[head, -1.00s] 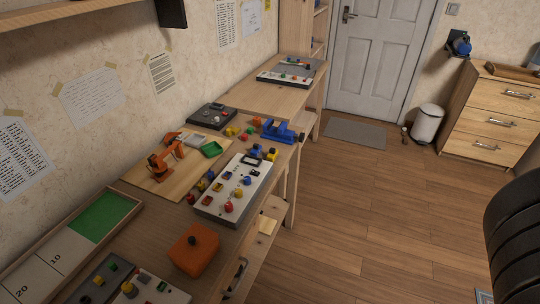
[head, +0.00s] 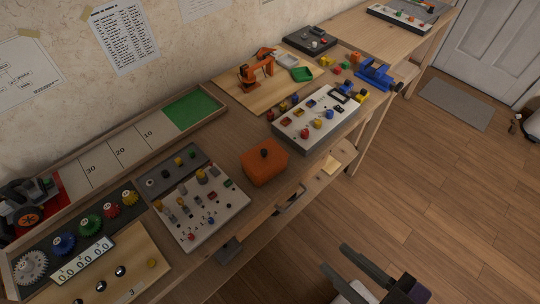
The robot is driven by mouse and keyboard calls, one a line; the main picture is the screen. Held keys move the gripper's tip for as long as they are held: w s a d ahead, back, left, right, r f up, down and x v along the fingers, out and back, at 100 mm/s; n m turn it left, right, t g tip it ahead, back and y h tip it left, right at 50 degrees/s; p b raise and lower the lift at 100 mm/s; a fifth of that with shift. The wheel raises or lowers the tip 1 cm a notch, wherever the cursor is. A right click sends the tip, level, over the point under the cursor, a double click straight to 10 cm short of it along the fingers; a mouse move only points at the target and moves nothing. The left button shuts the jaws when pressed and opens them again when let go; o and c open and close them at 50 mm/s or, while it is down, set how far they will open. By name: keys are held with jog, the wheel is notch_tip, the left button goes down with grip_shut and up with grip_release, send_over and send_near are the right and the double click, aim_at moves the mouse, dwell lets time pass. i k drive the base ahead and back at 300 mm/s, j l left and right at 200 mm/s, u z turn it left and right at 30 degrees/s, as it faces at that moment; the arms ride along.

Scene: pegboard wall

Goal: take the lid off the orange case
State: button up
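The orange case (head: 264,168) sits near the front edge of the workbench, in the middle of the head view. Its lid (head: 264,154) is on, with a small dark knob on top. My gripper (head: 365,272) is at the bottom right, over the floor in the picture and well apart from the case. Its two dark fingers are spread with a wide gap, and nothing shows between them.
A white control panel (head: 318,118) stands right of the case, and another panel with knobs (head: 200,204) stands to its left. A long numbered tray (head: 120,150) runs behind. A small orange robot arm (head: 257,68) stands on a board. Floor in front is clear.

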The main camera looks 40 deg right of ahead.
aim_at(260, 159)
jog(key=u, duration=0.95)
jog(key=k+l+u, duration=0.15)
jog(key=l+u, duration=0.15)
jog(key=k+l+u, duration=0.25)
jog(key=l, duration=0.25)
jog(key=k+l+u, duration=0.3)
jog(key=l, duration=0.2)
jog(key=k+l, duration=0.15)
jog(key=l, duration=0.1)
